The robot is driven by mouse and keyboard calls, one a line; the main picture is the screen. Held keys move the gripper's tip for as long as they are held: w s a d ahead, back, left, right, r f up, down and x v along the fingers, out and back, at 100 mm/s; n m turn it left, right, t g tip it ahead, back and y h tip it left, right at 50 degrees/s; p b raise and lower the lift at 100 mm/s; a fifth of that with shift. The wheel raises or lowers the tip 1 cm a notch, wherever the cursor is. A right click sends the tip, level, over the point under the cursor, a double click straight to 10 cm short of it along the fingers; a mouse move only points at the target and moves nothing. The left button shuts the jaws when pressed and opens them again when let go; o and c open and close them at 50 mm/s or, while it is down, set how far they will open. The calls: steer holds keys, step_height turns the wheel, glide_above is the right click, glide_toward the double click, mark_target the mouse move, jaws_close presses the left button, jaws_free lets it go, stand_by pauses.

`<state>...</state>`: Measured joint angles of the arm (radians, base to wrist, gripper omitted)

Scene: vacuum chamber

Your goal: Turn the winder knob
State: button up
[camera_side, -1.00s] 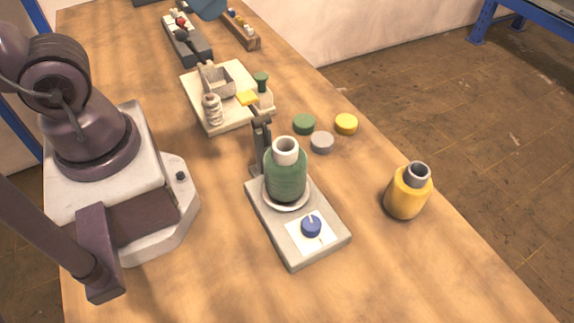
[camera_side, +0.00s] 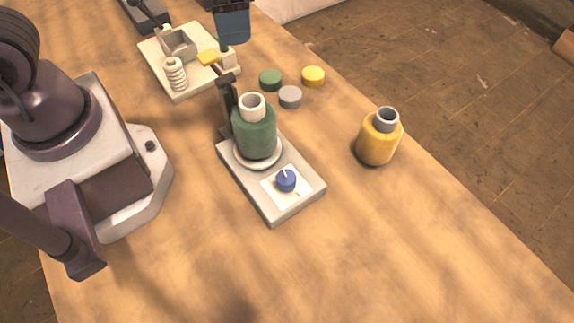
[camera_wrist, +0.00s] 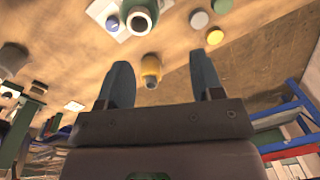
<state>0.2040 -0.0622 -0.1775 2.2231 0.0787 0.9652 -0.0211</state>
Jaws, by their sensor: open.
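A blue knob (camera_side: 286,180) with a pale pointer line sits on a white square at the front end of a grey base (camera_side: 272,208). A green bottle (camera_side: 255,135) with a white neck stands upright on a round plate on the same base, just behind the knob. In the wrist view the knob (camera_wrist: 113,22) shows at the upper left, beside the green bottle (camera_wrist: 140,15). My gripper (camera_side: 233,28) is at the top of the side view, above and well behind the knob. In the wrist view its two fingers (camera_wrist: 160,62) are apart with nothing held.
A yellow bottle (camera_side: 379,138) stands right of the base. Green (camera_side: 270,79), grey (camera_side: 290,97) and yellow (camera_side: 313,76) discs lie behind it. A cream tray (camera_side: 180,92) with a white coil and a grey box is at the back left. The table front is clear.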

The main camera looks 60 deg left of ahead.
mark_target(288, 177)
steer(key=w+d+f+m+g+y, duration=0.35)
steer(key=d+f, duration=0.85)
steer(key=d, duration=0.4)
steer(key=shift+m+h, duration=0.45)
steer(key=x, duration=1.2)
steer(key=shift+a+f, duration=0.15)
steer(key=shift+a, duration=0.2)
steer(key=c, duration=0.9)
